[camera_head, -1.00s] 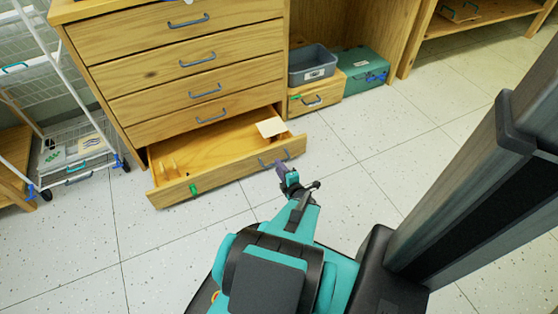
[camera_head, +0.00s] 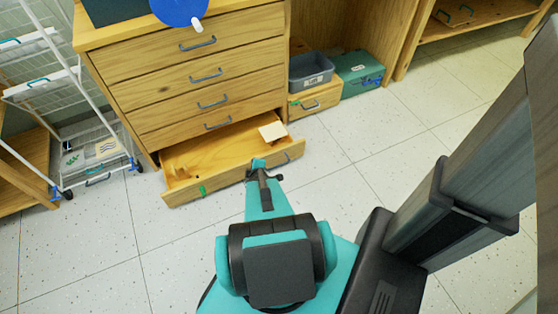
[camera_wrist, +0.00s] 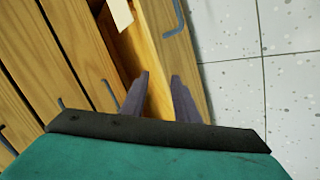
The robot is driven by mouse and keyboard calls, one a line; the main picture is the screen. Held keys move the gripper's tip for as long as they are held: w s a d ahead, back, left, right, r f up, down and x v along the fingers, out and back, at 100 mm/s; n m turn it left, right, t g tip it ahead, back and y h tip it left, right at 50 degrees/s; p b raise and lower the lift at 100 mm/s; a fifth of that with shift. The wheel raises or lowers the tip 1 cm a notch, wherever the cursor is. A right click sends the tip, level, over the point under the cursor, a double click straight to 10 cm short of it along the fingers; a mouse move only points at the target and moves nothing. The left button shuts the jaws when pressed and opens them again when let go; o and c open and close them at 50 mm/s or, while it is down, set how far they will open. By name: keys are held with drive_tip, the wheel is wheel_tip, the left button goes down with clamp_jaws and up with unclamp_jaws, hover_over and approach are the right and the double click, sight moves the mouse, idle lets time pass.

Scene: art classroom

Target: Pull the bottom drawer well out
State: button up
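The bottom drawer (camera_head: 226,178) of the wooden cabinet (camera_head: 183,75) stands out from it, its inside visible. Its blue-grey handle (camera_head: 286,157) is partly hidden behind my gripper in the head view; it shows at the top of the wrist view (camera_wrist: 176,18). My gripper (camera_head: 259,163) is at the drawer front, near the handle. In the wrist view its two fingers (camera_wrist: 160,88) are apart, with the drawer's front board between them in the picture and the handle beyond the tips. I cannot tell whether they touch the board.
A pale card (camera_head: 273,131) lies in the drawer's right part. A wire cart (camera_head: 98,150) stands left of the cabinet. A grey bin (camera_head: 311,70) on a wooden box and a green case (camera_head: 358,72) stand to the right. The floor before the drawer is open.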

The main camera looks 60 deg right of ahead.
drive_tip(key=a+r+m+g+y+p, duration=0.2)
drive_tip(key=a+r+g+p, duration=0.1)
drive_tip(key=a+r+p, duration=0.55)
drive_tip(key=a+r+m+g+y+p, duration=0.1)
drive_tip(key=a+r+g+y+p, duration=0.3)
drive_tip(key=a+p, duration=0.75)
drive_tip(key=s+a+r+g+p, duration=0.2)
drive_tip(key=s+a+r+p, duration=0.2)
drive_tip(key=a+r, duration=0.5)
drive_tip(key=s+a+r+m+g+y+p, duration=0.1)
drive_tip(key=s+a+r+g+p, duration=0.2)
drive_tip(key=a, duration=1)
wheel_tip(320, 180, up, 7)
drive_tip(key=s+p, duration=0.2)
drive_tip(key=p, duration=0.2)
drive_tip(key=shift+a+f, duration=0.15)
drive_tip(key=shift+a, duration=0.15)
drive_tip(key=shift+s, duration=0.1)
